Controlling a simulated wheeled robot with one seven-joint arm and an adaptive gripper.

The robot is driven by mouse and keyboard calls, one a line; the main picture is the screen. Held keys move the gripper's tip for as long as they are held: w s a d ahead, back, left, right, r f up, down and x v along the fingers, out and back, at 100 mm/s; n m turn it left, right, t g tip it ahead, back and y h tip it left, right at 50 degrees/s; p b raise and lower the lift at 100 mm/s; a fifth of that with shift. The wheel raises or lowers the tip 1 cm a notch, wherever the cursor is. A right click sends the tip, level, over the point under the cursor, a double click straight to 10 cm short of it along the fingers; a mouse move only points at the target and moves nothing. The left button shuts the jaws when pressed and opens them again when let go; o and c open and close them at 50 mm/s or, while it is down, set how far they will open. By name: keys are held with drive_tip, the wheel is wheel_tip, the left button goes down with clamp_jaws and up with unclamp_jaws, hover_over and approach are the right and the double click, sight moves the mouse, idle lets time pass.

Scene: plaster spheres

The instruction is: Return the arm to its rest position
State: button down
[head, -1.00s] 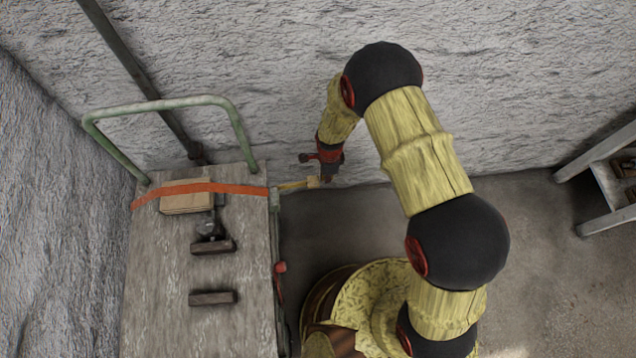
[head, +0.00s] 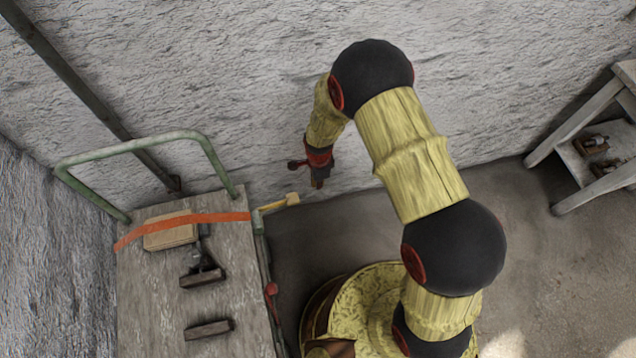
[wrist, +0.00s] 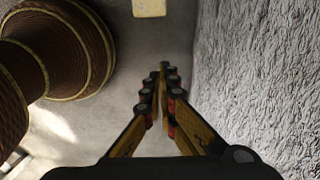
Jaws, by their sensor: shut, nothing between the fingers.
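My gripper (head: 317,183) hangs at the end of my arm, close to the plaster wall and right of the cart in the head view. In the wrist view my gripper (wrist: 163,72) points down at the floor with its fingers together and nothing between them. My arm rises from its base and bends over at the top, with the gripper end hanging down.
A cart (head: 150,290) with a green handle stands at the left, bearing a wooden block (head: 168,236), an orange strap (head: 190,219) and dark tools (head: 208,330). A yellowish piece (head: 280,202) juts from its right side toward my gripper. A shelf stand (head: 585,120) is at the right. Bare floor (head: 520,215) lies between.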

idle(0.4)
drive_tip(key=s+d+r+n+g+h, duration=0.1)
drive_tip(key=s+d+r+n+g, duration=0.2)
drive_tip(key=s+n, duration=0.5)
drive_tip(key=s+d+r+n+t, duration=0.2)
drive_tip(key=d+r, duration=0.3)
drive_tip(key=r, duration=1)
drive_tip(key=s+d+r+n+t, duration=0.2)
drive_tip(key=s+d+r, duration=0.3)
drive_tip(key=r, duration=1)
drive_tip(key=s+d+r+n+t, duration=0.3)
drive_tip(key=s+d+r+t, duration=0.1)
drive_tip(key=r, duration=1.1)
drive_tip(key=shift+s+d+r+y, duration=0.15)
drive_tip(key=shift+s+d+y, duration=0.1)
drive_tip(key=shift+d+y, duration=0.15)
